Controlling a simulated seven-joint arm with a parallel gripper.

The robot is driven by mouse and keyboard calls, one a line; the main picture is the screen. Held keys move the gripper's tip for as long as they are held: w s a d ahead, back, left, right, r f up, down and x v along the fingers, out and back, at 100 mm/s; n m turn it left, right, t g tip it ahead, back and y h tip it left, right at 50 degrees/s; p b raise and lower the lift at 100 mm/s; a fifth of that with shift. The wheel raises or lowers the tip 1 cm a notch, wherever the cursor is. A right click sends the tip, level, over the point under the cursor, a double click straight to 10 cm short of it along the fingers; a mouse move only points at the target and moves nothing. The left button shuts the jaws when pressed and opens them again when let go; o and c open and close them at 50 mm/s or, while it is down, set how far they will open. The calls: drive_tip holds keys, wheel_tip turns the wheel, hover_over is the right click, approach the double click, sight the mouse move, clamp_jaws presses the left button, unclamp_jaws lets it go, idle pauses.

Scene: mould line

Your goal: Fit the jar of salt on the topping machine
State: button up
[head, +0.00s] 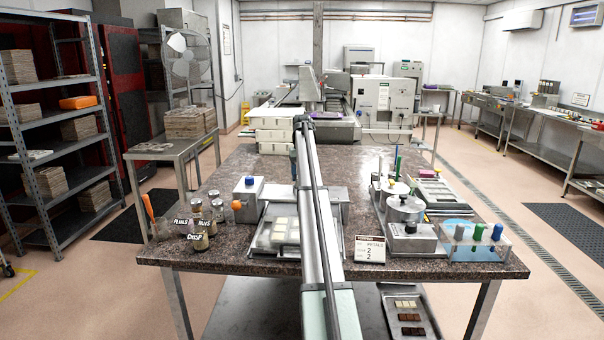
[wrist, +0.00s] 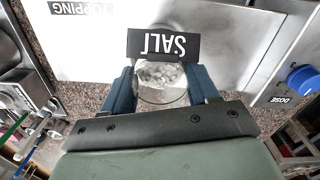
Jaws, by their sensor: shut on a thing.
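In the wrist view my gripper (wrist: 163,88) is shut on the jar of salt (wrist: 162,80), a clear jar with pale contents and a black SALT label that reads upside down. The jar is between the two blue fingers, above a bright metal surface of the topping machine (wrist: 105,55). A TOPPING label and a blue DOSE button show on either side. I cannot tell whether the jar touches the machine. In the head view the topping machine (head: 247,193), with its blue button, is partly hidden behind my arm. The jar cannot be made out there.
Other topping jars (head: 198,240) with black labels stand at the table's left front corner. A tray (head: 265,243) with pale pieces lies at the machine's front.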

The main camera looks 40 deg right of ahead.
drive_tip(key=shift+f, duration=0.2)
drive_tip(key=o, duration=1.2)
wheel_tip(320, 180, up, 14)
drive_tip(key=shift+f, duration=0.1)
idle(0.4)
